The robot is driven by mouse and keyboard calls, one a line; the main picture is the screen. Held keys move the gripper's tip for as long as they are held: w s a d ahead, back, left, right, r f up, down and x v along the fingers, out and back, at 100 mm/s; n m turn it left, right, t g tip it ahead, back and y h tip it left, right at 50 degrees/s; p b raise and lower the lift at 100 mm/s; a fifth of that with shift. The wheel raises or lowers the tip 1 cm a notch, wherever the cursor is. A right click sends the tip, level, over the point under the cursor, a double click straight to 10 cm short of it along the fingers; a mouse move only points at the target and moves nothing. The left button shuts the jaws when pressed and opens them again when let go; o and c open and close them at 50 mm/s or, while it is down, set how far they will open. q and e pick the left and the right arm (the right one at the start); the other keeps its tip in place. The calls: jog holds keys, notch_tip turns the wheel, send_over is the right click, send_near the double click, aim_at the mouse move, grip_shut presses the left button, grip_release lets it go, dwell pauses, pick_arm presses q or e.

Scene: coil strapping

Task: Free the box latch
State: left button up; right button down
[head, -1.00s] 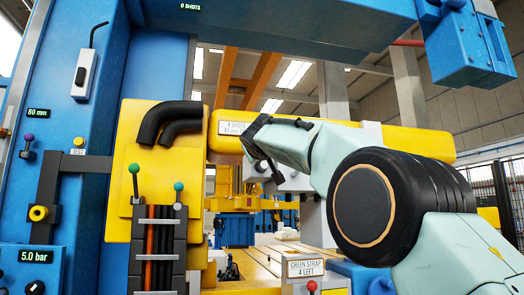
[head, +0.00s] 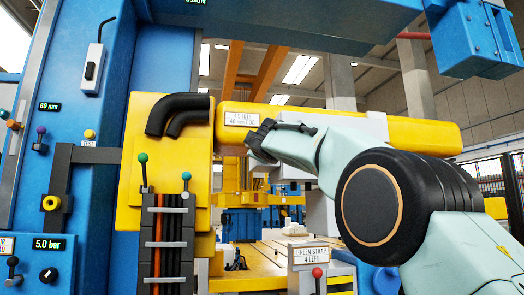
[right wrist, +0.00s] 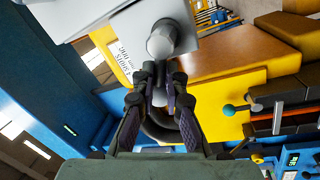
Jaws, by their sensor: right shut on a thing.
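My right gripper (head: 262,138) reaches in from the right in the head view, in front of the yellow beam. In the right wrist view the right gripper (right wrist: 160,78) has its fingers closed around a small grey metal part, taken as the box latch (right wrist: 159,97). A rounded grey knob (right wrist: 162,42) stands just beyond the fingertips, under a pale grey box (right wrist: 110,18). My left gripper is not in view.
The yellow beam (head: 430,134) carries a white label (head: 241,119). A yellow head with black hoses (head: 176,108) and a strap magazine (head: 165,240) stand at left. A blue column (head: 105,180) carries levers. A "GREEN STRAP 4 LEFT" sign (head: 309,255) stands low at centre.

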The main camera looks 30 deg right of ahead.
jog(key=shift+s+a+r+n+y, duration=0.1)
jog(key=shift+a+r+n+y, duration=0.2)
jog(key=shift+n, duration=0.4)
jog(key=shift+a+f, duration=0.1)
jog(key=c, duration=1.4)
grip_release()
jog(key=shift+f, duration=0.15)
jog(key=shift+o, duration=1.4)
jog(key=shift+a, duration=0.5)
jog(key=v, duration=0.7)
jog(key=shift+d+f, duration=0.2)
jog(key=shift+d, duration=0.1)
jog(key=shift+a, duration=0.2)
